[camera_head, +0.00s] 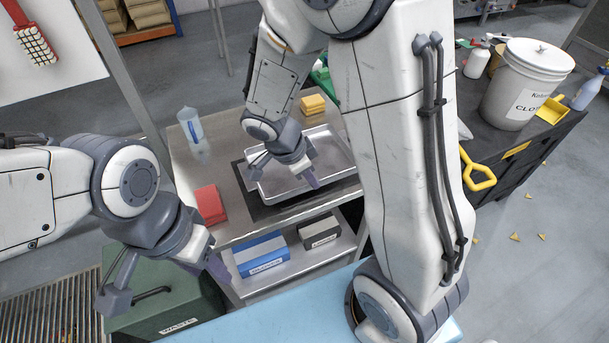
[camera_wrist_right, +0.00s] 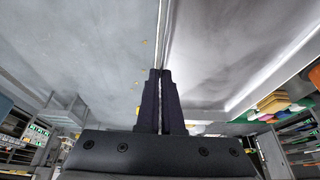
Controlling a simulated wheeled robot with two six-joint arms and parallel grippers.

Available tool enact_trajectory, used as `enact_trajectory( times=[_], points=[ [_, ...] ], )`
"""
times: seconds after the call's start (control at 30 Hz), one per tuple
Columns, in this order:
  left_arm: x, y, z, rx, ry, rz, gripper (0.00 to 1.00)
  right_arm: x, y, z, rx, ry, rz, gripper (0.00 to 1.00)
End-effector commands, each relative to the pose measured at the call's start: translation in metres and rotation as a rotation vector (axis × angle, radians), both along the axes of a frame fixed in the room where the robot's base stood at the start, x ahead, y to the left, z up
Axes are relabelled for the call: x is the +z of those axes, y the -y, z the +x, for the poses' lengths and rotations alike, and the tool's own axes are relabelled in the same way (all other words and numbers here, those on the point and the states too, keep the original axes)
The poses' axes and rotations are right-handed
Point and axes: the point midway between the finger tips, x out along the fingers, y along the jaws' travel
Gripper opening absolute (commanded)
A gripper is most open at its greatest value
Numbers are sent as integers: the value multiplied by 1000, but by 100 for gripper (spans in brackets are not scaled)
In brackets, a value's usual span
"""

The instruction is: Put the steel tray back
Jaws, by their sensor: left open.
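The steel tray (camera_head: 335,148) is a shallow, empty metal tray over a dark mat (camera_head: 247,192) on the metal cart. I cannot tell whether it rests on the mat or is slightly raised. My right gripper (camera_head: 312,180) reaches down to its near rim. In the right wrist view, the two fingers of the gripper (camera_wrist_right: 160,100) are close together with the tray's thin rim (camera_wrist_right: 161,40) between them. My left gripper (camera_head: 213,268) is open and empty, in front of the cart's left side, apart from the tray.
On the cart stand a clear bottle (camera_head: 190,124), a red block (camera_head: 209,205) and yellow sponges (camera_head: 313,104). Blue (camera_head: 262,254) and grey (camera_head: 319,231) boxes sit on the lower shelf. A green waste bin (camera_head: 170,300) stands at front left, a white bucket (camera_head: 520,85) at right.

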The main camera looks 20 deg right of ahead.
Motion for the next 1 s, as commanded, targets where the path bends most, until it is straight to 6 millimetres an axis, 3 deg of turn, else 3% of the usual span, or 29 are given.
enact_trajectory(
  times=[0.1, 0.3, 0.7, 1.0],
  points=[
    [9, 0, 0, 0, 0, 0, 50, -11, 5, 22, -4, -3, -1, 0],
    [14, 0, 0, 0, 0, 0, 50, -25, 8, 43, -4, 1, -1, 0],
    [20, 0, 0, 0, 0, 0, 50, -66, 9, 45, -2, 0, -1, 0],
    [18, 0, 0, 0, 0, 0, 50, -68, 9, 46, -4, 3, 0, 0]
  ],
)
